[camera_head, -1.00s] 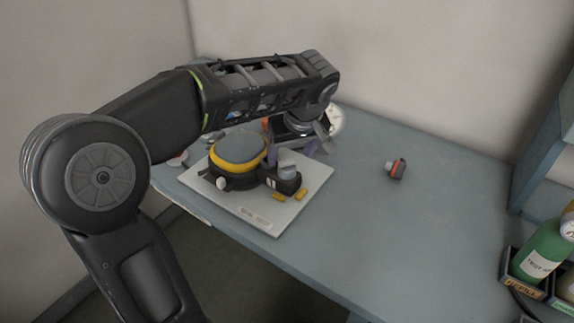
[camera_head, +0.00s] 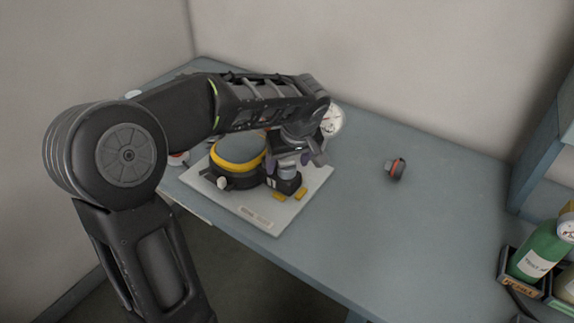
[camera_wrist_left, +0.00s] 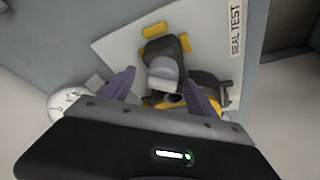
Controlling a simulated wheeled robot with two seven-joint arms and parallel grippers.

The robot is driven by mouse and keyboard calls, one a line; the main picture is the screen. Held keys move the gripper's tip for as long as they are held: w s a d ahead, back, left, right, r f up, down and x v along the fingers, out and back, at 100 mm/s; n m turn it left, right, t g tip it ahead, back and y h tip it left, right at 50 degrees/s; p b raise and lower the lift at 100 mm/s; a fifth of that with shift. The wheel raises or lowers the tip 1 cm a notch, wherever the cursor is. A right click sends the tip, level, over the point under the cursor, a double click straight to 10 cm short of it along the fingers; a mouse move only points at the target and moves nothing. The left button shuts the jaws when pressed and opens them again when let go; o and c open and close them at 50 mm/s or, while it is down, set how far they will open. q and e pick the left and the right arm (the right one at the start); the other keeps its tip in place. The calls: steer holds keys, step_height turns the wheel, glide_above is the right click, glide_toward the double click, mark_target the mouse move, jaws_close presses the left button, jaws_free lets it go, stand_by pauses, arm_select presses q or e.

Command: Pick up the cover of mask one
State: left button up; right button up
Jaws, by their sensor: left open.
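The mask (camera_head: 238,153), round with a grey face and yellow rim, lies on a pale board (camera_head: 262,214). At its right side is a black fitting topped by a grey cylindrical cap (camera_head: 288,173), which may be the cover; it also shows in the left wrist view (camera_wrist_left: 163,70). My left gripper (camera_head: 288,160) is open, pointing down just over the cap. In the left wrist view its purple fingers (camera_wrist_left: 163,88) stand on either side of the cap, without clear contact. The arm hides part of the table behind the mask. My right gripper is out of view.
The board bears yellow blocks (camera_head: 300,194) and a "SEAL TEST" label (camera_wrist_left: 236,30). A round gauge (camera_head: 332,120) stands behind the gripper. A small black part with an orange ring (camera_head: 396,169) lies on the table (camera_head: 390,240), clear around it. A green bottle (camera_head: 538,250) stands at right.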

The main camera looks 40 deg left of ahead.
mark_target(288, 161)
arm_select(q)
steer(key=c, duration=1.4)
step_height(288, 161, up, 10)
steer(key=shift+r, duration=0.1)
stand_by(0.7)
